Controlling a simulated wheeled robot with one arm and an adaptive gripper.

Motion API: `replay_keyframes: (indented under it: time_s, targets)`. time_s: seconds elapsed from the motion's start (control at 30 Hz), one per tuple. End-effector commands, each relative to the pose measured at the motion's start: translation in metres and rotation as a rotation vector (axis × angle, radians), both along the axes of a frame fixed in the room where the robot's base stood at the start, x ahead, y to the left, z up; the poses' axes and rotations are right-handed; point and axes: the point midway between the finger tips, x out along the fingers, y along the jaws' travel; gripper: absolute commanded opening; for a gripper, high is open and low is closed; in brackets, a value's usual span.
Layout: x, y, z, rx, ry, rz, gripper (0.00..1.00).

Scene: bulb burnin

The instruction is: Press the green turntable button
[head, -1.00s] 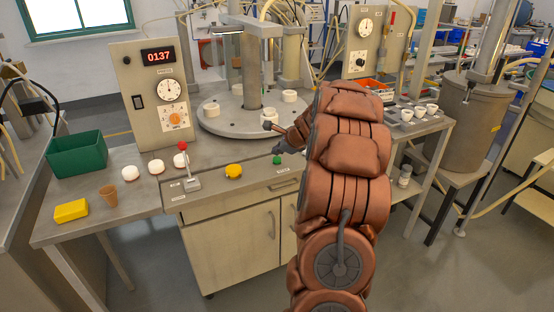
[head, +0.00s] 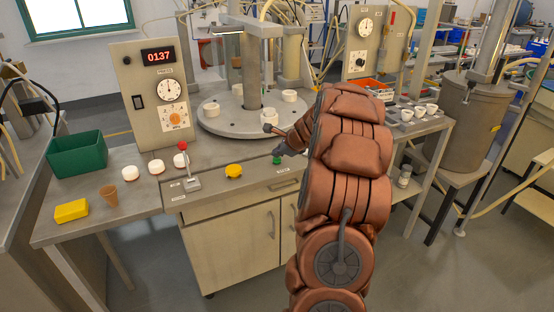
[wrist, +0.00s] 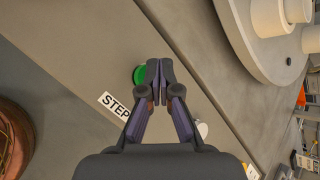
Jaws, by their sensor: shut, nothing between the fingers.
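The green button (head: 277,160) sits on the bench's front panel, to the right of a yellow button. It also shows in the wrist view (wrist: 139,75), beside a label reading STEP (wrist: 114,105). My gripper (wrist: 159,66) is shut and empty, its fingertips overlapping the button's right edge in the wrist view. In the head view my gripper (head: 280,152) is just above the button. I cannot tell whether the fingertips touch it. The grey turntable (head: 225,124) behind carries several white round pieces.
A yellow button (head: 233,171) and a red-knobbed lever (head: 187,170) stand to the left on the panel. A control box (head: 155,95) reads 0137. A green bin (head: 78,154), a yellow block (head: 71,210) and a brown cup (head: 109,195) are farther left.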

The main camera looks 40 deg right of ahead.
Motion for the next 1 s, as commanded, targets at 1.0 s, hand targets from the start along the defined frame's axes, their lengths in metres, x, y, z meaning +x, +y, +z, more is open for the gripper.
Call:
replay_keyframes:
  time_s: [1.0]
  targets:
    - [0.0001,0.0003,-0.0097,0.001,0.001,0.001,0.0]
